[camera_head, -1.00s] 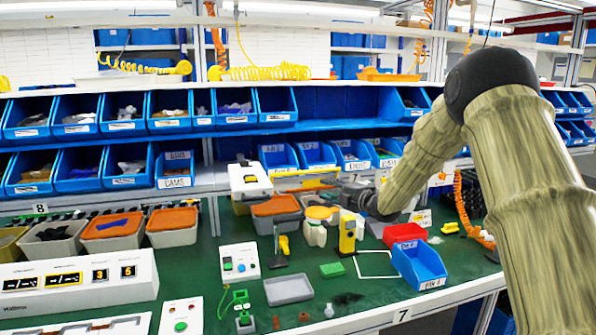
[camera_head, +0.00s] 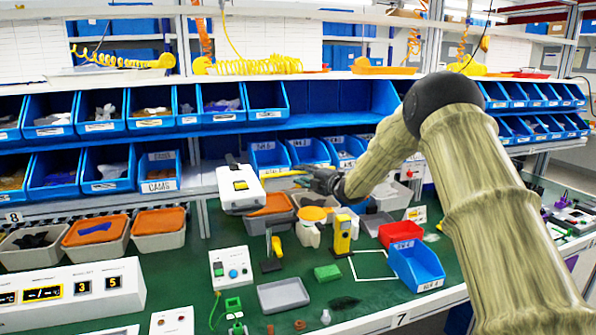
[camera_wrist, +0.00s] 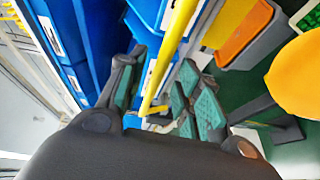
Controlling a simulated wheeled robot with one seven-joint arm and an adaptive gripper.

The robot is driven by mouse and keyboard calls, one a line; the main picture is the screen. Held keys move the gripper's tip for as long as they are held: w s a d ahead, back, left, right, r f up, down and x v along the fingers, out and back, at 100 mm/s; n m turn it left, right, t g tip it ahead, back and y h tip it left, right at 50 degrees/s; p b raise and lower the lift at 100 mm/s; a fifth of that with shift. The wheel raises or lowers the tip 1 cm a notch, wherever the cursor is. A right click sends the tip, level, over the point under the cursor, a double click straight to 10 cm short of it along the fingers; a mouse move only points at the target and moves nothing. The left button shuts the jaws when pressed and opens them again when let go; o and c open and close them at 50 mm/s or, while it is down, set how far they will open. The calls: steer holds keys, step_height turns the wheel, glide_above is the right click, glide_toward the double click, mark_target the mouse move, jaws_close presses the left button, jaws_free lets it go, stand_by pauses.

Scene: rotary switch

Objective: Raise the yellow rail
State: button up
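The yellow rail (camera_head: 284,174) is a thin bar. It runs from the white box with a yellow button (camera_head: 240,187) towards my gripper (camera_head: 318,179), above the green bench. In the wrist view the rail (camera_wrist: 169,58) passes between the two teal-padded fingers of my gripper (camera_wrist: 163,68). The fingers are apart, with gaps showing beside the rail, so they appear open around it. Contact with the rail cannot be told. The rail's far end is hidden by my gripper in the head view.
Blue bins (camera_head: 268,158) stand close behind my gripper. Below are grey bins with orange lids (camera_head: 270,207), a yellow device (camera_head: 342,235), a red bin (camera_head: 401,232) and a blue bin (camera_head: 416,268). An orange round top (camera_wrist: 303,75) is close at right in the wrist view.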

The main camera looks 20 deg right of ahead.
mark_target(299, 173)
steer(key=shift+p+x, duration=0.35)
steer(key=shift+x, duration=1.15)
steer(key=shift+w, duration=0.1)
jaws_close()
